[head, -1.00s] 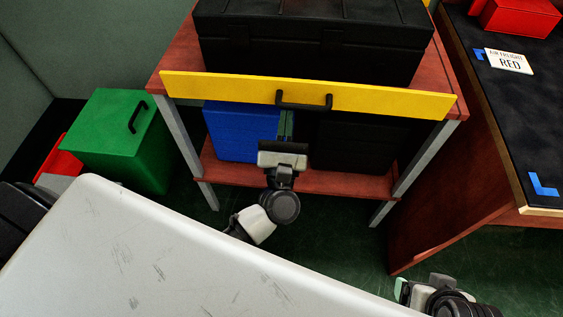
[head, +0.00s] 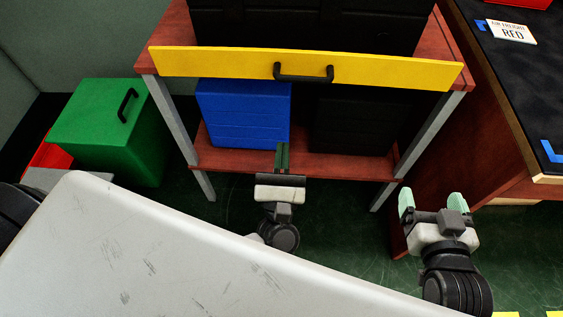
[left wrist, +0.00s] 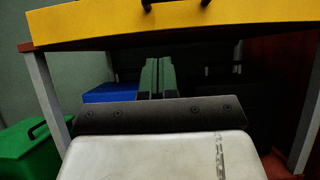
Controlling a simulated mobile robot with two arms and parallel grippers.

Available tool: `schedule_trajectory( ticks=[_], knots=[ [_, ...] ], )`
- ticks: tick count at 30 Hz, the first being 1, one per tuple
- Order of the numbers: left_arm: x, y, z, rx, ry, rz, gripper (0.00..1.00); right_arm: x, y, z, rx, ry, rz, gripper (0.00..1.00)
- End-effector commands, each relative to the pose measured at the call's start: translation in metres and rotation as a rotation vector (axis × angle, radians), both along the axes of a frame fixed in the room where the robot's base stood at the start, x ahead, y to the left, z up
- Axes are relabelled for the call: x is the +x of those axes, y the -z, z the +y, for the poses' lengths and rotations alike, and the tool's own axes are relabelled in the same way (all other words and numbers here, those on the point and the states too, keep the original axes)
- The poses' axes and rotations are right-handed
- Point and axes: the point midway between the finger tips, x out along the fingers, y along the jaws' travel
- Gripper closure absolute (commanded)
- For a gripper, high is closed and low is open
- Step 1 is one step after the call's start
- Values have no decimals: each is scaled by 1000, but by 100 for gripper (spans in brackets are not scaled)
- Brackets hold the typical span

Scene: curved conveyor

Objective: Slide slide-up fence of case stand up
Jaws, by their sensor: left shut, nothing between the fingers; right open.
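The yellow slide-up fence (head: 400,72) runs across the front of the case stand (head: 183,131), at the level of its top shelf. A black handle (head: 303,77) sits at its middle. The fence also shows in the left wrist view (left wrist: 110,22), above the fingers. My left gripper (head: 282,155) is shut and empty, below the fence handle and in front of the lower shelf; its fingers show in the left wrist view (left wrist: 158,78). My right gripper (head: 432,203) is open and empty, right of the stand's right front leg.
A large black case (head: 310,25) stands on the top shelf. A blue case (head: 243,115) and a black case (head: 350,125) are on the lower shelf. A green box (head: 108,125) is at left. A dark-topped counter (head: 505,85) bounds the right side. Green floor is open between.

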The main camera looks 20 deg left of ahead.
Motion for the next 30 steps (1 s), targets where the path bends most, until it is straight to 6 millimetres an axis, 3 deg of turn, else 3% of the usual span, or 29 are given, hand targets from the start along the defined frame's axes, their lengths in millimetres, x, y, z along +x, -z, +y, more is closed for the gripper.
schedule_trajectory(
  ticks=[6,24,28,30],
  knots=[
    [-15,11,-4,2,0,1,100,1,-3,1,7,-2,-26,15],
    [-16,11,-5,5,-1,0,100,1,-3,1,7,-2,-27,15],
    [-14,2,-9,127,-13,22,100,1,-3,1,7,-2,-27,15],
    [-11,-9,-15,296,-37,47,100,1,-4,1,7,-2,-27,15]
  ],
)
